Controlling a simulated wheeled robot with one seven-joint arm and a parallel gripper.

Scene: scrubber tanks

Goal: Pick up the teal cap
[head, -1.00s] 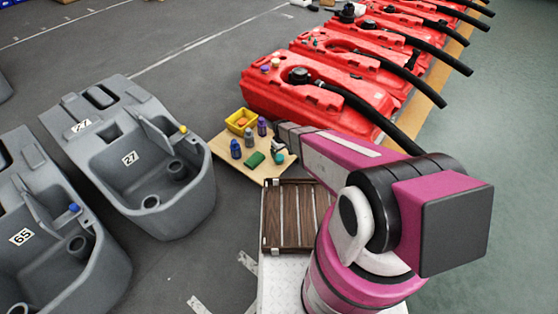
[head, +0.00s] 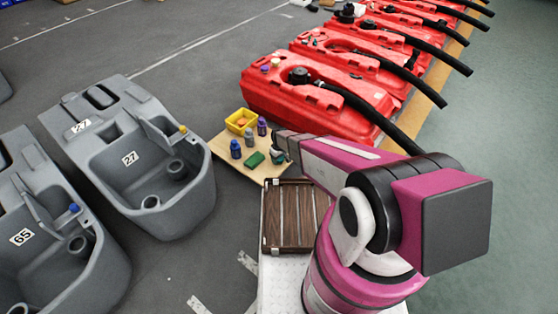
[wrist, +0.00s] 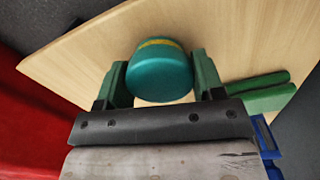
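The teal cap (wrist: 160,72) is a round, thick disc with a yellow band near its far edge. In the wrist view it sits between the two green fingers of my gripper (wrist: 160,80), with no clear gap on either side. I cannot tell whether the fingers press on it or only stand beside it, nor whether it touches the board. In the head view my gripper (head: 279,155) is at the right edge of the wooden board, largely hidden by my arm, and the cap cannot be made out clearly there.
The wooden board (head: 228,152) also holds a yellow bin (head: 241,120), a green block (head: 254,159) and several small bottles, including a blue one (head: 235,149). Red tanks (head: 310,100) with black hoses stand behind; grey tanks (head: 150,160) stand left. A slatted wooden crate (head: 290,215) is nearer.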

